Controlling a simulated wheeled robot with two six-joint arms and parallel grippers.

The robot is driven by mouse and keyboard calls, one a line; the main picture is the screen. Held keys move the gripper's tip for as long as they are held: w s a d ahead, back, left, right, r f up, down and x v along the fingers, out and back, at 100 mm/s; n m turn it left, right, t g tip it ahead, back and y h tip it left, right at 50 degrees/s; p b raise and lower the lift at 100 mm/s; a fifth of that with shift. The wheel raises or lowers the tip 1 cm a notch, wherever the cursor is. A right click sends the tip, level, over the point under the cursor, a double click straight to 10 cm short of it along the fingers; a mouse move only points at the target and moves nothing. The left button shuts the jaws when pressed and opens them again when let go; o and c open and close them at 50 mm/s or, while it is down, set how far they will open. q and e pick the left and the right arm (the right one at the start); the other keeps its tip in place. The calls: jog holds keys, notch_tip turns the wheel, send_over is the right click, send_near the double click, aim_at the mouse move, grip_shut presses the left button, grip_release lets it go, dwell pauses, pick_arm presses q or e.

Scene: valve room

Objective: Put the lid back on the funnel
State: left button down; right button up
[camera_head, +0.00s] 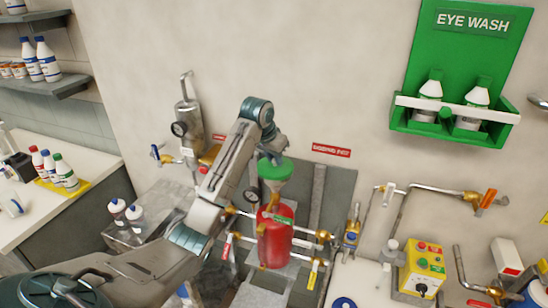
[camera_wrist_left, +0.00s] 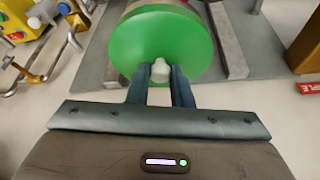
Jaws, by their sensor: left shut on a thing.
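The green round lid (camera_head: 275,167) is at the top of the pale funnel (camera_head: 272,187), above the red vessel (camera_head: 274,243). My left gripper (camera_head: 274,156) reaches down to the lid from above. In the left wrist view my left gripper (camera_wrist_left: 161,76) is shut on the white knob of the green lid (camera_wrist_left: 150,35), one finger on each side. The lid looks level over the funnel, but I cannot tell whether it touches the rim. The funnel is mostly hidden behind the lid in the wrist view. My right gripper is not in view.
Pipes with valves (camera_head: 322,235) flank the red vessel. A grey metal cylinder with a gauge (camera_head: 188,125) is on the wall to the left. A yellow control box (camera_head: 421,268) stands at the right. A green eye wash station (camera_head: 455,75) hangs at upper right.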

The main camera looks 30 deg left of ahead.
pick_arm(q)
jog(key=c, duration=0.7)
grip_release()
jog(key=shift+r, duration=3.5)
grip_shut()
jog(key=shift+f, duration=0.15)
